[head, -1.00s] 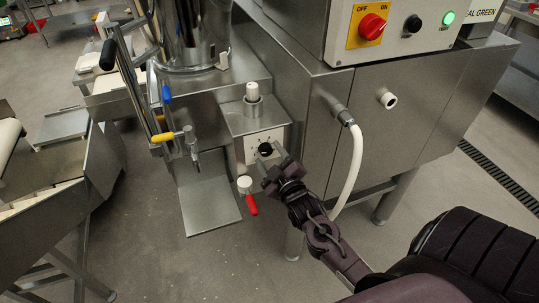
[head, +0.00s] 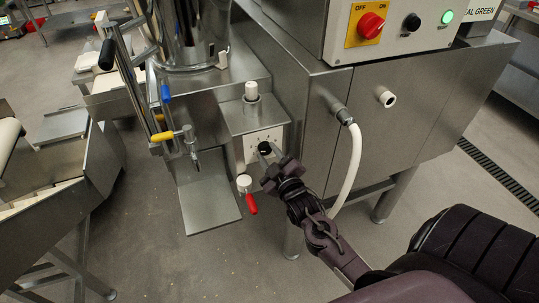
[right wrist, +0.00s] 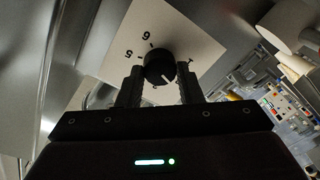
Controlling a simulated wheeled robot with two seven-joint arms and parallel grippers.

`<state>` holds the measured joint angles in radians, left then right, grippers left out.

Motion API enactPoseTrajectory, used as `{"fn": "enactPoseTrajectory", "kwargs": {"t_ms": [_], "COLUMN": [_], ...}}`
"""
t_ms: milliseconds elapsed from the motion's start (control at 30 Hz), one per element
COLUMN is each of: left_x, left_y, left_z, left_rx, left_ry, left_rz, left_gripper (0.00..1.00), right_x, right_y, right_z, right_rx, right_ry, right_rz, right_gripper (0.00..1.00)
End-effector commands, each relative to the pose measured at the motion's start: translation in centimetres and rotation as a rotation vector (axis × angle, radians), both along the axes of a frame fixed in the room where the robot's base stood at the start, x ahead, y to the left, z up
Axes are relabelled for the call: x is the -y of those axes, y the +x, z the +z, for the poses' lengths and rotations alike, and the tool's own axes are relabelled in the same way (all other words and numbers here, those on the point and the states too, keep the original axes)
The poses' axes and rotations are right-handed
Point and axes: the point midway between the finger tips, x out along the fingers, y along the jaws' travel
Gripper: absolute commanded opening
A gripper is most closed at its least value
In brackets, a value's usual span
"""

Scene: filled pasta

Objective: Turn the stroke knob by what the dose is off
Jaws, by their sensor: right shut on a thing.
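The stroke knob (head: 264,149) is a small black knob on a pale dial plate (head: 252,143) at the front of the steel filler. In the right wrist view the knob (right wrist: 159,65) has a white pointer line, and the dial plate (right wrist: 185,30) carries numbers, with 5 and 6 readable. My right gripper (head: 267,154) reaches it from the lower right, its fingers on either side of the knob. In the right wrist view the gripper (right wrist: 159,84) is shut on the knob. My left gripper is not in view.
A red-handled valve (head: 250,203) hangs just below left of the knob. A white hose (head: 348,175) curves down to the right. The control box (head: 405,30) is above.

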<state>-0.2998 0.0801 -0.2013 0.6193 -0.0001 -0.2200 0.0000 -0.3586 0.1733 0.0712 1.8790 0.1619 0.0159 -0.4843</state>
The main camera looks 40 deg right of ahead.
Motion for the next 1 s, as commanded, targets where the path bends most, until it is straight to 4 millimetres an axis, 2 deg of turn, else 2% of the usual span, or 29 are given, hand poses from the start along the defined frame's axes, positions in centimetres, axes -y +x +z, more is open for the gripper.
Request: {"fn": "enactPoseTrajectory", "kwargs": {"t_ms": [267,1000], "left_x": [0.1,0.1], "left_y": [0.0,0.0], "left_z": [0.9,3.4], "left_rx": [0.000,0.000], "left_ry": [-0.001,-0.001], "left_rz": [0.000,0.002], "left_gripper": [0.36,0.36], "right_x": [0.0,0.0], "right_y": [0.0,0.1], "right_z": [0.1,0.0], "right_rx": [0.039,0.204], "right_ry": [0.171,0.852], "right_rz": [-0.001,-0.001], "right_gripper": [0.10,0.10]}}
